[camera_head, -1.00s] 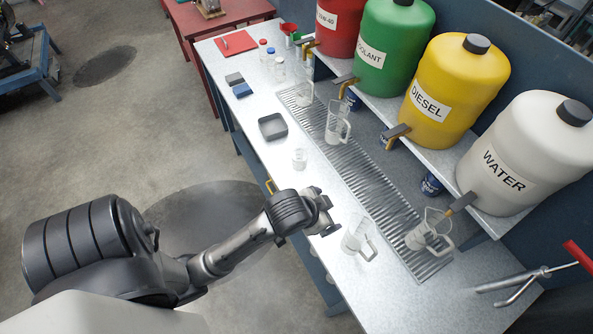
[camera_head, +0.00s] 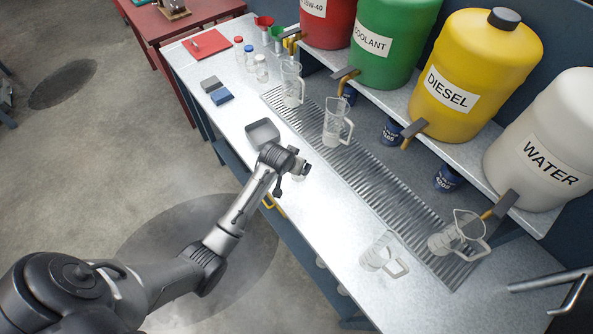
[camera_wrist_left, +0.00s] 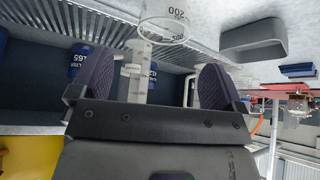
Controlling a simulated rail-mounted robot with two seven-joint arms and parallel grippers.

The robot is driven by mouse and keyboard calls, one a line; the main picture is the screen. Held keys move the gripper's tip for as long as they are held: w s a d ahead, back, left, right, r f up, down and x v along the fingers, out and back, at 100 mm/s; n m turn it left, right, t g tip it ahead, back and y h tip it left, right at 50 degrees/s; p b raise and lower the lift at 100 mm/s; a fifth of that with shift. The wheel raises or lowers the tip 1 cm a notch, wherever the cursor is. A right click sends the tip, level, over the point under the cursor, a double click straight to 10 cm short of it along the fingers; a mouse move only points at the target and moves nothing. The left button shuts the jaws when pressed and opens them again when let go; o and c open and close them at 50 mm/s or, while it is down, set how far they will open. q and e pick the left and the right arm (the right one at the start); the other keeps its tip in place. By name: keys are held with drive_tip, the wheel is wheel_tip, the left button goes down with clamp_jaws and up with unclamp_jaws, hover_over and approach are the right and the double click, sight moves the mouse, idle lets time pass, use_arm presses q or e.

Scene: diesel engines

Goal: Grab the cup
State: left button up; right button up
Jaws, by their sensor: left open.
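My left gripper (camera_head: 300,172) is over the bench's near edge, pointing across the bench; its fingers stand apart and empty in the left wrist view (camera_wrist_left: 156,82). A small clear cup with dark marks (camera_wrist_left: 165,22) is just beyond the fingers in the wrist view; in the head view the gripper hides it. Clear handled jugs stand on the drip grate: one ahead of the gripper (camera_head: 335,125), one farther back (camera_head: 291,85), one under the water tap (camera_head: 455,238). Another clear jug (camera_head: 378,256) stands on the bench at the near right. My right gripper is not in view.
A grey tray (camera_head: 262,133) lies just behind the gripper. Blue and grey blocks (camera_head: 216,92) and small bottles (camera_head: 250,57) lie farther back. Labelled drums (camera_head: 455,85) with taps line the shelf. The bench between gripper and near-right jug is clear.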

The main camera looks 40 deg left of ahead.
use_arm(q)
drive_tip(key=shift+a+b+x, duration=0.2)
drive_tip(key=shift+b+x, duration=0.4)
drive_tip(key=shift+x, duration=4.35)
drive_tip(key=shift+s, duration=0.1)
drive_tip(key=c, duration=1)
